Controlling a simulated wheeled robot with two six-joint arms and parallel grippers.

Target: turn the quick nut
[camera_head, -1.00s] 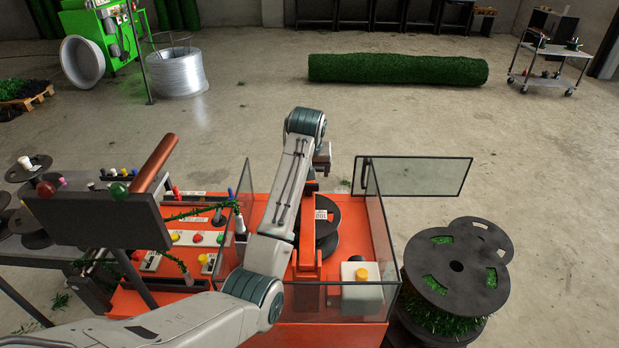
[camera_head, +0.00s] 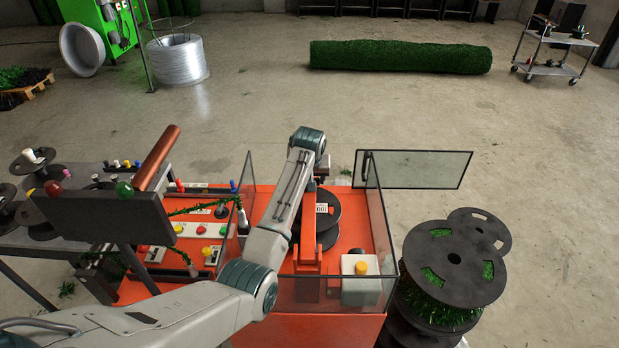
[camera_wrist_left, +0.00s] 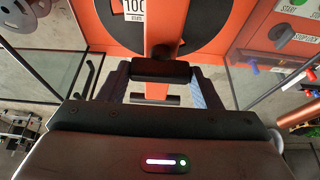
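My left arm reaches over the orange machine (camera_head: 345,200) in the head view. Its gripper is mostly hidden at the far end of the arm. In the left wrist view, my left gripper (camera_wrist_left: 162,84) has its two fingers wide apart. A black crossbar (camera_wrist_left: 162,71) lies between them, in front of the orange arm and a dark round spool (camera_wrist_left: 215,25). It appears to be the quick nut's handle; whether the fingers touch it is unclear. The spool also shows in the head view (camera_head: 326,215). My right gripper is out of view.
Glass guard panels (camera_head: 380,225) surround the spool area, with an open glass door (camera_head: 415,168) at the far right. A control screen (camera_head: 105,210) stands left. Stacked spools (camera_head: 455,258) stand on the floor to the right.

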